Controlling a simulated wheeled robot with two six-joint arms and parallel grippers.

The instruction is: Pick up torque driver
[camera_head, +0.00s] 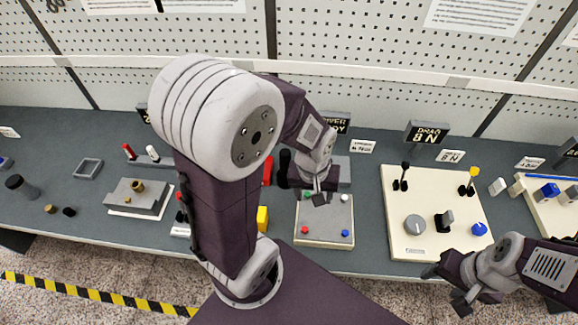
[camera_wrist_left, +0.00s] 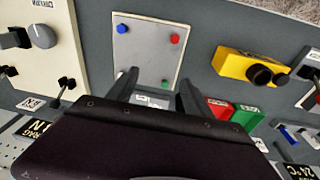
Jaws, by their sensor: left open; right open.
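My left gripper (camera_head: 318,198) is open and hangs over a light grey plate (camera_head: 325,228) with red and blue buttons. In the left wrist view, its two fingers (camera_wrist_left: 157,92) stand apart at the plate's near edge, with nothing seen between them. A dark upright handle (camera_head: 284,166) just left of this gripper may be the torque driver, but I cannot tell for sure. A partly hidden sign (camera_head: 336,122) stands behind, and my left arm covers much of this area. My right gripper (camera_head: 450,288) is open and empty in front of the cream panel at the right.
The cream panel (camera_head: 398,230) carries a grey knob, a blue knob and upright levers. A yellow block (camera_head: 262,218) with black round parts stands left of the grey plate. A grey fixture (camera_head: 125,197) sits farther left. A perforated wall (camera_head: 350,40) bounds the bench's back.

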